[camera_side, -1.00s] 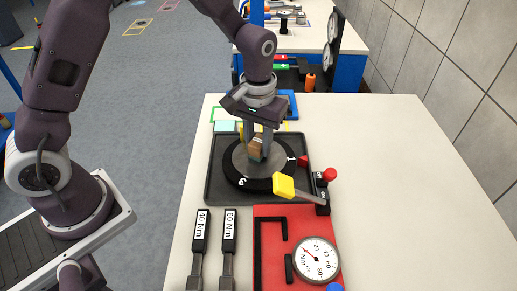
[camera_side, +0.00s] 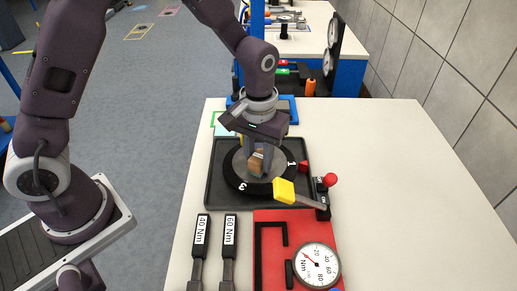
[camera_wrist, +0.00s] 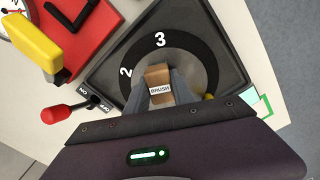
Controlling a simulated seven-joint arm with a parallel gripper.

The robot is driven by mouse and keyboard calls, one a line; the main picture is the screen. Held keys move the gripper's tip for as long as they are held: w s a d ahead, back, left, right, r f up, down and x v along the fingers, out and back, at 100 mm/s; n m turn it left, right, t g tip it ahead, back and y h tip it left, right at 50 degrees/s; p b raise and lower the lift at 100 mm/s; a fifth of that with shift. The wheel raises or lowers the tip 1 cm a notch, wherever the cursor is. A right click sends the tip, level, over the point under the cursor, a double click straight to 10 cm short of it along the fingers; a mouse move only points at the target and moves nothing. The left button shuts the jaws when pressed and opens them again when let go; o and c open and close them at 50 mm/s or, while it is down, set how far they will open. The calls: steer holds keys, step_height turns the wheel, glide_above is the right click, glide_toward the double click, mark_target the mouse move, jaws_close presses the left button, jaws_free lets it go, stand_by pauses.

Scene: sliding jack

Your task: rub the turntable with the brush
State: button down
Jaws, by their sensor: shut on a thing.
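The turntable (camera_side: 233,179) is a black ring with white numbers around a grey centre, set in a dark square tray (camera_side: 216,192). It also shows in the wrist view (camera_wrist: 207,62). My gripper (camera_side: 256,160) is over the turntable's grey centre, fingers pointing down. It is shut on the brush (camera_side: 256,168), a small brown block. In the wrist view the brush (camera_wrist: 158,76) sits between the fingers with its "BRUSH" label showing. The brush is at or just above the disc; its underside is hidden, so I cannot tell contact.
A yellow-ended lever (camera_side: 284,190) reaches beside the turntable's near right edge. A red-knobbed switch (camera_side: 329,180) stands to the right. A red board with a gauge (camera_side: 317,265) and two torque wrenches (camera_side: 229,232) lie nearer. The table's right side is clear.

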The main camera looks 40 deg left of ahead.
steer(key=shift+s+d, duration=0.3)
steer(key=shift+s, duration=0.1)
steer(key=shift+r, duration=4.2)
steer(key=shift+w, duration=0.15)
